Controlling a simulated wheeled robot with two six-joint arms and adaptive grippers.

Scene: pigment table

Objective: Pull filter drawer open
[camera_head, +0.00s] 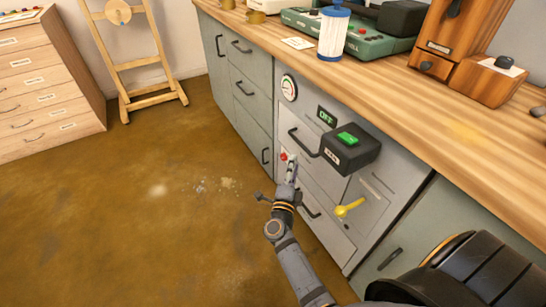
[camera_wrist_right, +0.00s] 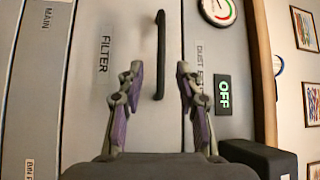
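The filter drawer is a grey front in the cabinet under the wooden bench. Its FILTER label (camera_wrist_right: 103,55) shows in the right wrist view. Its dark bar handle (camera_head: 303,143) is in the head view and also in the right wrist view (camera_wrist_right: 160,50). The drawer looks shut, flush with the cabinet face. My right gripper (camera_head: 291,168) is close to the cabinet front, just below the handle in the head view. In the right wrist view its two fingers (camera_wrist_right: 160,75) are apart, one on each side of the handle, with gaps. My left gripper is not in view.
A black box with a green top (camera_head: 349,148) juts from the cabinet beside the handle. A green OFF display (camera_wrist_right: 223,95) and a gauge (camera_head: 288,87) are near. A yellow lever (camera_head: 348,207) is lower right. The floor (camera_head: 130,210) in front is clear.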

